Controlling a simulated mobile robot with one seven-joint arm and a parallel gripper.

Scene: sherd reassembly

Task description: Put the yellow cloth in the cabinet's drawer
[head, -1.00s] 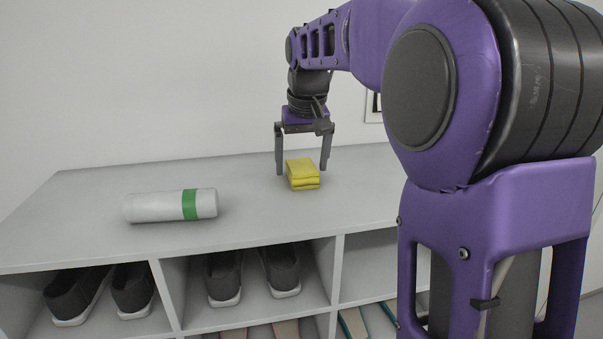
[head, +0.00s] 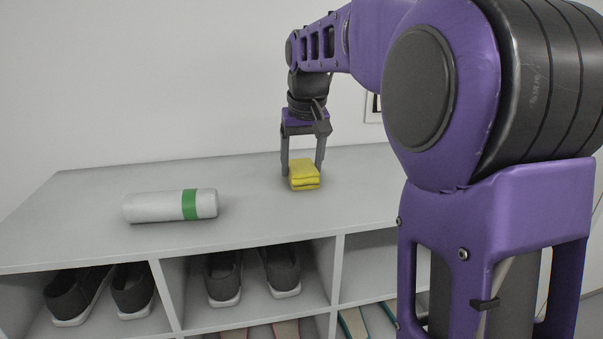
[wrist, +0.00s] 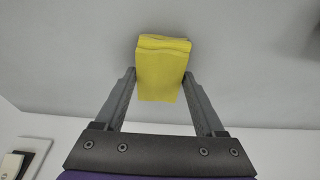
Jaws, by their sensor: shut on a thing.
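The yellow cloth (head: 304,176) is a small folded stack on the grey top of the shoe cabinet (head: 100,215). My gripper (head: 303,172) points down over it, with one finger on each side, shut on the cloth. In the wrist view the yellow cloth (wrist: 162,70) sits between the two fingertips of my gripper (wrist: 160,80). The cloth appears to rest on the cabinet top. No drawer can be made out in these views.
A white cylinder with a green band (head: 170,206) lies on the cabinet top to the left. Open compartments below hold dark shoes (head: 224,278) and other footwear (head: 352,322). The top is clear between the cylinder and the cloth. A wall stands behind.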

